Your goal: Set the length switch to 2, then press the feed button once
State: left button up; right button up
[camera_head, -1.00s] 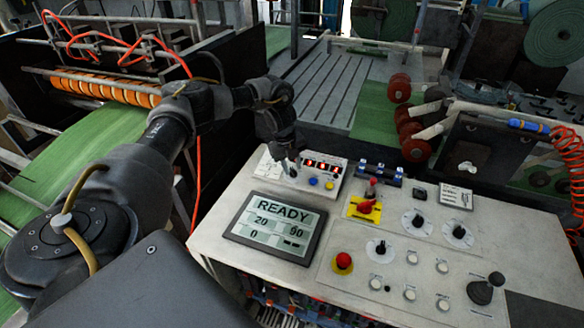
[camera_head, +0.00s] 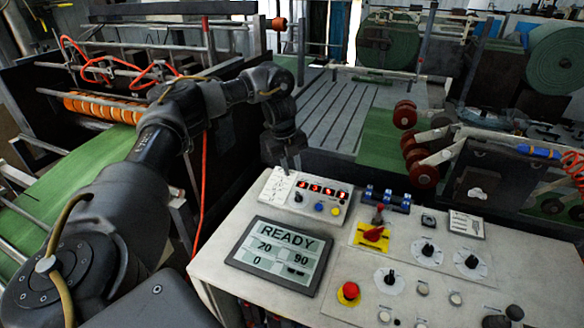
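My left gripper (camera_head: 290,164) points down just above the back left part of a small white box with red digits (camera_head: 323,191). Its fingers are small and dark, and their gap is unclear. Below it, apart from it, is a black knob (camera_head: 298,197) on the box. A blue button (camera_head: 319,206) and a yellow button (camera_head: 335,210) sit to the right of the knob. Two black rotary switches, one on the left (camera_head: 428,249) and one on the right (camera_head: 472,261), have white dials on the panel. I cannot read which control is for length or feed. My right gripper is not in view.
A screen (camera_head: 278,255) reads READY, 20, 90 and 0. The panel also has a red button (camera_head: 348,290), a red handle on yellow (camera_head: 373,235), another dial switch (camera_head: 389,278) and blue-topped parts (camera_head: 387,198). Rollers (camera_head: 421,173) stand behind.

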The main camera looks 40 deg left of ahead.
pick_arm(q)
grip_shut()
dwell(1.5)
